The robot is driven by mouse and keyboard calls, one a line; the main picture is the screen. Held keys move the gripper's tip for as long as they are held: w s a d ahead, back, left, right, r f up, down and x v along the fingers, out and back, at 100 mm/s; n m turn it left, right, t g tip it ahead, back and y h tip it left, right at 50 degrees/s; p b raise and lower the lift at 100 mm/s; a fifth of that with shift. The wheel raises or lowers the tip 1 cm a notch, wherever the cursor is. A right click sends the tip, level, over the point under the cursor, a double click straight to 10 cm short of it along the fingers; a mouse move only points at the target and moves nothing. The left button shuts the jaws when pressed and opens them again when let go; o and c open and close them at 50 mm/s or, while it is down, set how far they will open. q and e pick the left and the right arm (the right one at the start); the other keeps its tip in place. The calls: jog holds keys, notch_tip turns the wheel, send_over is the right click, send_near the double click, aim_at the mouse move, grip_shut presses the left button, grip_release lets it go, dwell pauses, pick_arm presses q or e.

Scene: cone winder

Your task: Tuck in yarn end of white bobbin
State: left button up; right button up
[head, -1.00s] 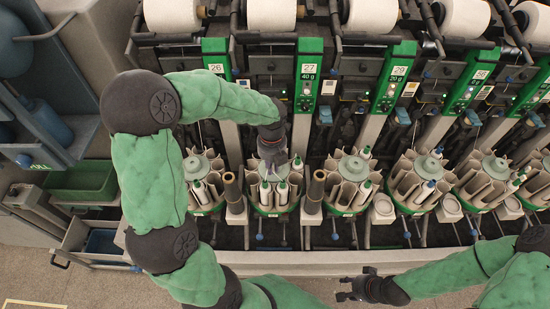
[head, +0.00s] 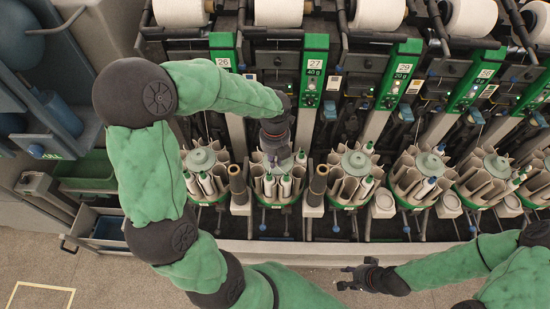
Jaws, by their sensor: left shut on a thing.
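White bobbins, among them one at the front (head: 285,187), stand in the round magazine (head: 277,203) below the label 27. My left gripper (head: 276,161) points down over the middle of this magazine, just behind the front bobbins. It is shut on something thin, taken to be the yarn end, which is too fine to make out. The gripper and wrist hide the magazine's centre. My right gripper (head: 346,278) is open and empty, low in front of the machine and away from the magazines.
Similar magazines stand to the left (head: 204,160) and right (head: 355,162). Brown upright tubes (head: 237,184) (head: 318,185) flank the middle magazine closely. Large white yarn packages (head: 278,12) lie along the top. The floor in front of the machine is clear.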

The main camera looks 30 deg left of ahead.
pick_arm(q)
jog(key=shift+r, duration=0.3)
jog(key=shift+w+f, duration=0.25)
jog(key=shift+f, duration=0.25)
jog(key=b, duration=0.7)
send_over(287, 175)
notch_tip(287, 175, down, 9)
jog(key=shift+f, duration=0.15)
notch_tip(287, 175, down, 4)
jog(key=b, duration=0.3)
jog(key=shift+r, duration=0.2)
jog(key=shift+f, duration=0.3)
